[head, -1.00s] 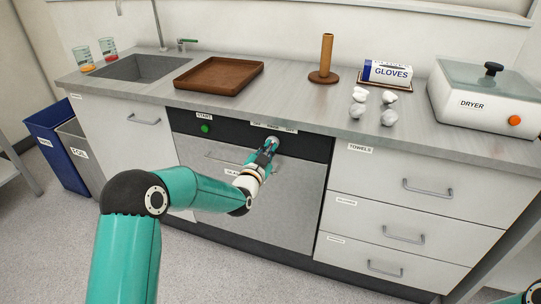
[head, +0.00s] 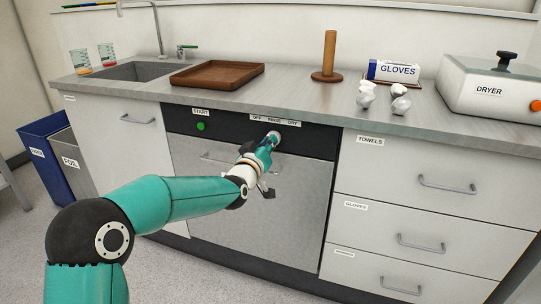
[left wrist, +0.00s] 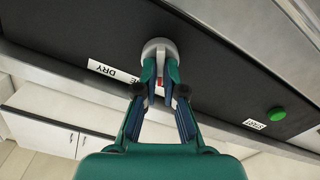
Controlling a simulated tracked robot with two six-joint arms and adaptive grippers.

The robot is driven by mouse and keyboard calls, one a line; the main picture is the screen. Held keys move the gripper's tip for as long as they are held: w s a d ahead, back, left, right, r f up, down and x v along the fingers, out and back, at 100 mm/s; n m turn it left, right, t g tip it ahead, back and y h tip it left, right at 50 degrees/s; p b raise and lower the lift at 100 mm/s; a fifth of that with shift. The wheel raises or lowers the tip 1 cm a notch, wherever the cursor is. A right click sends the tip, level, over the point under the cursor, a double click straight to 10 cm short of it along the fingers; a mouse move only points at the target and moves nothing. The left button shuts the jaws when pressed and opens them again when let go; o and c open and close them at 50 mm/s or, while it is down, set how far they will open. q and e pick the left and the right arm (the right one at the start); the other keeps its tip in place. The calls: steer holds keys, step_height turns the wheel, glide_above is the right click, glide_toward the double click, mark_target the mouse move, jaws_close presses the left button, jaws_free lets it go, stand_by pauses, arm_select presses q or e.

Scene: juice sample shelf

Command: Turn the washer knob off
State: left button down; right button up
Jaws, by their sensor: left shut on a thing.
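The washer (head: 250,215) is the grey-fronted unit under the counter, with a black panel along its top. Its round pale knob (head: 274,134) sits on that panel below a label strip (head: 275,121) reading OFF, RINSE and DRY. My left gripper (head: 269,143) reaches the knob from the front and is shut on it. In the left wrist view, both fingertips (left wrist: 159,75) close on the light grey knob (left wrist: 158,48), with a small red patch between them. The fingers hide part of the knob, so I cannot tell its setting. My right gripper is not in view.
A green start button (head: 201,127) is at the panel's left. The washer's bar handle (head: 215,158) lies below the panel. Drawers with handles (head: 448,185) are to the right. A brown tray (head: 217,75), crumpled white pieces and a dryer (head: 490,92) stand on the counter.

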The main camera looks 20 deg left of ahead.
arm_select(q)
steer(key=shift+f+n+b, duration=0.25)
steer(key=shift+n+b, duration=0.6)
steer(key=shift+n, duration=0.15)
steer(key=c, duration=1.3)
jaws_free()
steer(key=shift+a, duration=0.1)
steer(key=shift+c, duration=0.2)
steer(key=shift+o, duration=0.3)
steer(key=shift+r, duration=0.15)
steer(key=shift+s, duration=0.1)
steer(key=s, duration=1.1)
steer(key=shift+s+a, duration=0.2)
steer(key=shift+s, duration=0.2)
